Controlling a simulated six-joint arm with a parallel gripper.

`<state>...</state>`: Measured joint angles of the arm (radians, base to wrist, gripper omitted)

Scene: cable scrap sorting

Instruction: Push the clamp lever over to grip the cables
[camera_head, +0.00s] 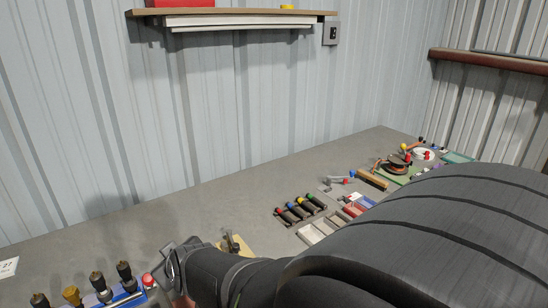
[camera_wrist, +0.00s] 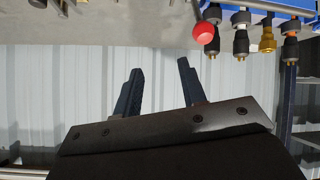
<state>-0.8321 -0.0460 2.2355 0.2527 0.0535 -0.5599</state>
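A red ball knob (camera_wrist: 203,32) shows in the wrist view, right of my fingers, with a thin grey rod by it; it looks like the end of the clamp lever. In the head view the red knob (camera_head: 148,280) is at the lower left, beside my arm's end. My gripper (camera_wrist: 159,67) has its two dark fingers apart with nothing between them. The fingers are left of the knob in the wrist view and do not touch it.
Several dark and brass connectors (camera_wrist: 267,40) stand in a row beside the knob, by a blue frame (camera_wrist: 290,6). A wooden block with a metal fixture (camera_head: 235,243) is behind my arm. Colour-capped tools (camera_head: 300,208) and trays (camera_head: 318,231) lie farther right. The ribbed wall (camera_head: 220,100) bounds the table.

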